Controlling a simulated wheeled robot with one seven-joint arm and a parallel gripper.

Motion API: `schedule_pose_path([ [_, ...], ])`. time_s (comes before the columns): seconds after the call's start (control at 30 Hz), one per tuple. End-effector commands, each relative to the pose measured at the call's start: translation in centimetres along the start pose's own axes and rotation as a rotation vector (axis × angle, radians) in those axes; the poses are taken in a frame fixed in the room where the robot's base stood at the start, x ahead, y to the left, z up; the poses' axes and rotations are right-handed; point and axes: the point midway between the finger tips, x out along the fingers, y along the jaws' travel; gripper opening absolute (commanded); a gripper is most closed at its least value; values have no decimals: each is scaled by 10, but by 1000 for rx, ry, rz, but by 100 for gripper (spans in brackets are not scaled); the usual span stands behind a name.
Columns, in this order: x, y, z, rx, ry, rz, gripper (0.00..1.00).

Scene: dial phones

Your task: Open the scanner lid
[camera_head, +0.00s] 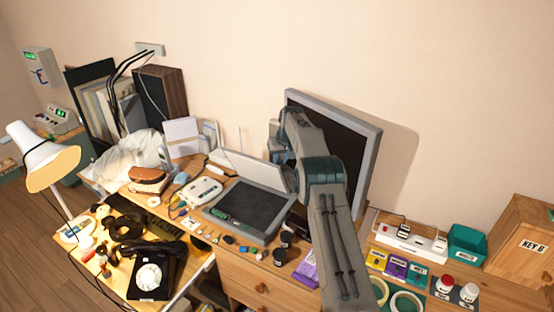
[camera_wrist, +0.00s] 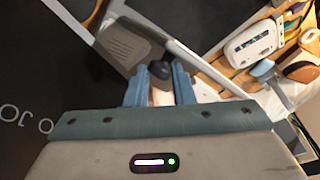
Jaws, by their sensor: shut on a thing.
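The scanner (camera_head: 245,208) sits on the wooden desk, with its dark glass bed exposed. Its pale lid (camera_head: 250,168) stands raised along the back edge, tilted up, with its right end partly behind my arm. My gripper (camera_wrist: 159,78) has its two blue fingers close together, shut at a small dark part by the lid's edge; I read this as the lid. The contact itself is partly hidden by the fingers. In the head view my arm hides most of the gripper, and only bluish parts show beside the lid's right end.
A monitor (camera_head: 365,150) stands close behind my arm. A white device (camera_head: 198,192) lies left of the scanner and also shows in the wrist view (camera_wrist: 250,42). A black dial phone (camera_head: 150,278) is at front left. Small items and dark jars (camera_head: 281,257) lie before the scanner.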

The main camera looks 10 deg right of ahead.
Motion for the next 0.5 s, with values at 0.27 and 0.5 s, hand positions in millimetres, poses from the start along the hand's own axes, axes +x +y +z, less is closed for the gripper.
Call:
schedule_pose_path([
  [0.27, 9, 7, 7, 3, -20, 12, 45],
  [0.5, 8, 0, 5, -5, -18, 8, 45],
])
